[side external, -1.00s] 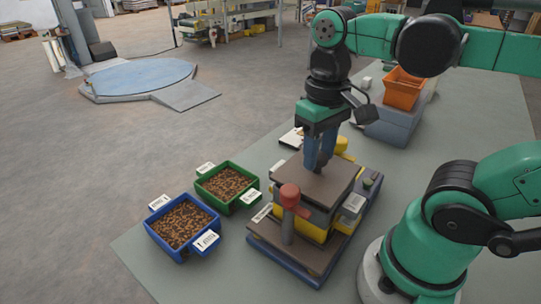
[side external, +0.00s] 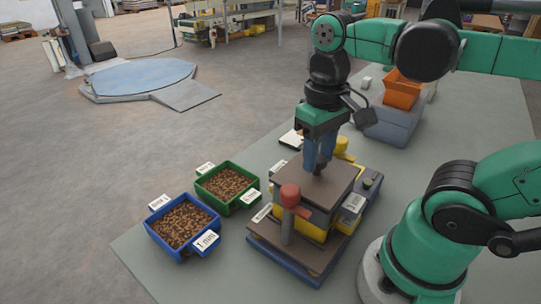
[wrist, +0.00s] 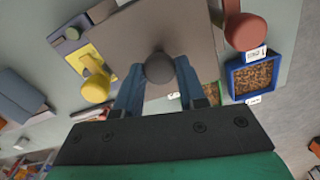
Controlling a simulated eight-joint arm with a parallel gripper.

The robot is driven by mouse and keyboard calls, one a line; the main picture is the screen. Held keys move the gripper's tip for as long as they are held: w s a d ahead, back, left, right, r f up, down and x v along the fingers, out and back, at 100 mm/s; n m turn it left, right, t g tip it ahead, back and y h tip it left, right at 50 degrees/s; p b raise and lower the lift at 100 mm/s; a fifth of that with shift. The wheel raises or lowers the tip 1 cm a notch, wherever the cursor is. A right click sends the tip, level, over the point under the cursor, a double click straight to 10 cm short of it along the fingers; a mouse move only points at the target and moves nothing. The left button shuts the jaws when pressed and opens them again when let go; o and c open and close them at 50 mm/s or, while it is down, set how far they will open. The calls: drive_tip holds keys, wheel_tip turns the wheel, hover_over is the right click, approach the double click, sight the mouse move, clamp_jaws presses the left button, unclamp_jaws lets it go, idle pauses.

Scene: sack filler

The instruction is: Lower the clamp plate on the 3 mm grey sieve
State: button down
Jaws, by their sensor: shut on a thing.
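The clamp plate (side external: 322,188) is a flat dark brown square on top of the sieve stack. A dark round knob (wrist: 160,68) stands on it. My gripper (side external: 318,165) points straight down, its blue fingers closed on the knob from both sides; they also show in the wrist view (wrist: 160,80). Under the plate is a yellow frame (side external: 312,229) with a white label (side external: 352,203) on its right, too small to read surely. I cannot make out a grey sieve between plate and frame. Whether the plate rests fully on the stack is unclear.
A red-topped post (side external: 290,194) stands at the plate's front left corner. A yellow knob (side external: 342,144) is behind the plate. Blue (side external: 160,244) and green (side external: 205,198) bins of brown pieces stand left. An orange bin (side external: 401,90) sits at the back right.

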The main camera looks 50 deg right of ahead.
drive_tip(key=shift+f, duration=0.45)
idle(1.0)
drive_tip(key=shift+c, duration=0.2)
unclamp_jaws()
drive_tip(key=shift+r, duration=0.1)
drive_tip(key=shift+r, duration=3.9)
drive_tip(key=w+f+n+t, duration=0.1)
drive_tip(key=w+f+t, duration=0.1)
drive_tip(key=f, duration=0.1)
drive_tip(key=w+f+t, duration=0.2)
drive_tip(key=w, duration=0.1)
drive_tip(key=w+a+f+n+t, duration=0.1)
drive_tip(key=w+f+t, duration=0.1)
drive_tip(key=f+t, duration=0.1)
drive_tip(key=shift+w+f+n, duration=0.3)
drive_tip(key=shift+f, duration=0.05)
